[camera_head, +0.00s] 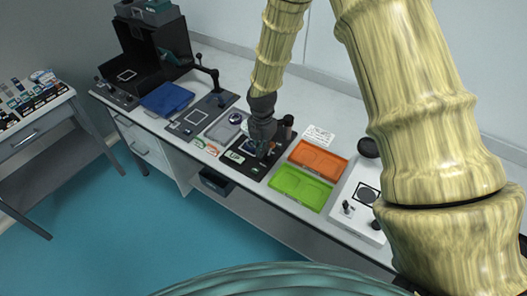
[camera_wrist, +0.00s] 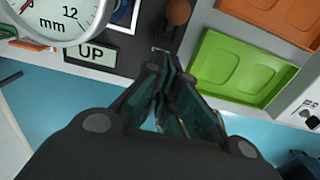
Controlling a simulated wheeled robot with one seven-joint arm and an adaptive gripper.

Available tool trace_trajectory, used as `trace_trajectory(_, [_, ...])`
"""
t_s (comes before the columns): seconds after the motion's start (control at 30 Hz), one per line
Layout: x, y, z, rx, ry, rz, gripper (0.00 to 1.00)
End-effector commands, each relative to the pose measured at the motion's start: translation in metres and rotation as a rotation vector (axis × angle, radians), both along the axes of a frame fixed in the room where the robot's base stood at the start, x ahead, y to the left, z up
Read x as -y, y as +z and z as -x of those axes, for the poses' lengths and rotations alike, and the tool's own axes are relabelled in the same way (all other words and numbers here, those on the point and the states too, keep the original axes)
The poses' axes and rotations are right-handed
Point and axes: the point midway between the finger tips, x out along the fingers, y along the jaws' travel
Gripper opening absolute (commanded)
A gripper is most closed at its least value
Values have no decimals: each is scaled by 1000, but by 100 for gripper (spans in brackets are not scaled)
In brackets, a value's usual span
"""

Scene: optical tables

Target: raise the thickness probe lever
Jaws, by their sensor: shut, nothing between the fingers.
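The thickness probe shows in the wrist view as a round white dial (camera_wrist: 62,20) marked "12" and "mm", at the upper left. A brown round knob (camera_wrist: 178,12), seemingly the lever's end, is at the top of the wrist view, just beyond my fingertips. My gripper (camera_wrist: 167,68) is shut and empty, pointing toward the knob; contact cannot be told. In the head view my gripper (camera_head: 262,150) hangs over the black probe base (camera_head: 250,168) and hides most of the probe.
A green tray (camera_head: 299,187) and an orange tray (camera_head: 318,159) lie right of the probe. A white box with knobs (camera_head: 355,211) stands further right. A grey tray (camera_head: 223,129) and a blue tray (camera_head: 167,99) lie left. The bench's front edge is close to the probe.

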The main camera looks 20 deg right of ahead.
Motion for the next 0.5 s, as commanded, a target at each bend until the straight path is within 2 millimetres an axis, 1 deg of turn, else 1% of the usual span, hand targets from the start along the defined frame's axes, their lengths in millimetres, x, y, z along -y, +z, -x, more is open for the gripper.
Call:
trace_trajectory(0.03, [0,6,0,0,1,0,0])
trace_trajectory(0.5, [-4,33,3,0,1,0,0])
